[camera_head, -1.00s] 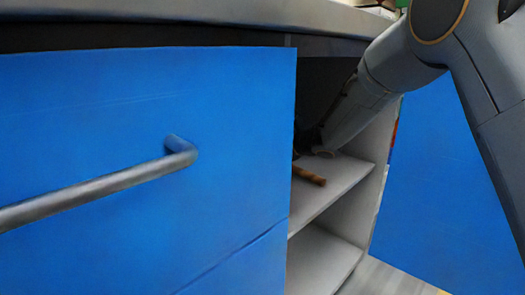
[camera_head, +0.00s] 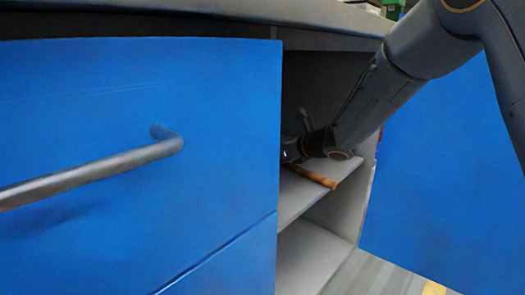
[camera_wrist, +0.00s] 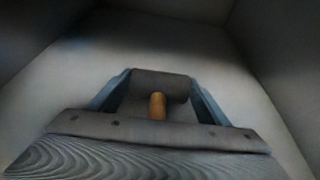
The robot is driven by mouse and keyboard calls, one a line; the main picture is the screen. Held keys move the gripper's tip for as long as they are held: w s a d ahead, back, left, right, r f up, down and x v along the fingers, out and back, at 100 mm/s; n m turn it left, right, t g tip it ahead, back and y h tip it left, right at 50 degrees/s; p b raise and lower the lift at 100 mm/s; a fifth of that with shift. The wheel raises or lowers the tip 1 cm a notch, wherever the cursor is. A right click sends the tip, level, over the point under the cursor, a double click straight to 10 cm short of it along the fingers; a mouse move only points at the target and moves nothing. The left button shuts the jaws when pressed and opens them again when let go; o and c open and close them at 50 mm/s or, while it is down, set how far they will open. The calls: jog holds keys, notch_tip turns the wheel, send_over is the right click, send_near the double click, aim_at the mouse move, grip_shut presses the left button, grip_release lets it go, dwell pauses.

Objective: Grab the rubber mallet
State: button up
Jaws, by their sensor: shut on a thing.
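The rubber mallet has a dark, rounded head (camera_wrist: 150,84) and a wooden handle, seen end-on in the wrist view (camera_wrist: 157,106). In the head view its handle (camera_head: 318,178) sticks out below my wrist over the cabinet shelf, while its head is hidden. My gripper (camera_wrist: 160,87) has its two bluish fingers on either side of the mallet head and is shut on it. In the head view my gripper (camera_head: 290,152) is inside the cabinet, mostly hidden behind the blue front.
The open cabinet has a grey upper shelf (camera_head: 292,200) and a lower compartment (camera_head: 305,262). A blue front with a bar handle (camera_head: 90,172) stands close at the left. Another blue panel (camera_head: 440,180) is at the right.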

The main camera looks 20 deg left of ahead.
aim_at(294, 167)
jog(key=shift+s+d, duration=0.25)
jog(key=shift+d, duration=0.4)
jog(key=shift+s+d, duration=0.25)
jog(key=shift+d, duration=0.35)
jog(key=o, duration=1.5)
jog(key=shift+d, duration=0.1)
jog(key=p+v, duration=0.3)
jog(key=v, duration=0.3)
jog(key=shift+s+d+r, duration=0.15)
jog(key=shift+d+r, duration=0.1)
jog(key=shift+d, duration=0.05)
jog(key=shift+s+d, duration=0.15)
jog(key=shift+d, duration=0.25)
